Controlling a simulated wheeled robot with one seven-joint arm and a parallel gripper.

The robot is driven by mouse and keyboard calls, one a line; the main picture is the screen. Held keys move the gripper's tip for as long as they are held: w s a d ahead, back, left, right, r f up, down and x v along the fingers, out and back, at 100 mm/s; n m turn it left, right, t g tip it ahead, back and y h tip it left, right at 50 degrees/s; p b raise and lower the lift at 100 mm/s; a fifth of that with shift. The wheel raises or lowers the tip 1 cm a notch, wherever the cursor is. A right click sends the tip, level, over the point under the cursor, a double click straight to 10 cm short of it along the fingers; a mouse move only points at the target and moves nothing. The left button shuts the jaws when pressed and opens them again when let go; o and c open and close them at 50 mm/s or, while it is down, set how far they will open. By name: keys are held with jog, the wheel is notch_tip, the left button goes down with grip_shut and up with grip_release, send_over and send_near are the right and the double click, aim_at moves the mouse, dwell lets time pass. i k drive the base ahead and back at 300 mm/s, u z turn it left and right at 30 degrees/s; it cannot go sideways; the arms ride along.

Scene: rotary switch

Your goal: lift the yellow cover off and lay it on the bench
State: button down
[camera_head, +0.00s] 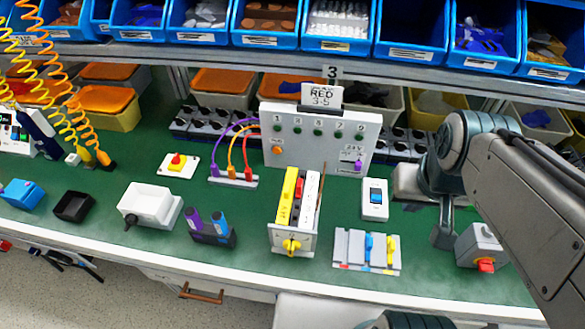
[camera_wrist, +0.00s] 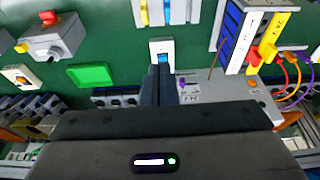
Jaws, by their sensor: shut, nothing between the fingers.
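The yellow cover (camera_head: 287,196) is a long strip with dark lettering on the left half of the top of a light box, which has a yellow T-shaped handle (camera_head: 291,246) on its front. A white strip (camera_head: 310,196) lies beside it. In the wrist view the yellow cover (camera_wrist: 275,27) is at the upper right, still on the box. My gripper (camera_wrist: 160,72) is shut and empty. Its dark fingers appear just below the blue rocker switch (camera_wrist: 164,57), clear of the cover. In the head view my arm hides the fingertips.
The labelled white panel (camera_head: 320,138) stands behind the box. The rocker switch (camera_head: 374,199) and a slotted tray (camera_head: 367,250) are to its right, and the two-tube holder (camera_head: 212,236) is to its left. Bare green bench (camera_head: 110,175) shows at the left.

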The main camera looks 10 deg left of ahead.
aim_at(283, 217)
jog(key=u, duration=0.4)
jog(key=k, duration=1.1)
jog(key=u, duration=1.35)
jog(key=i, duration=1.2)
jog(key=z, duration=1.05)
jog(key=i, duration=0.2)
jog(key=z, duration=0.15)
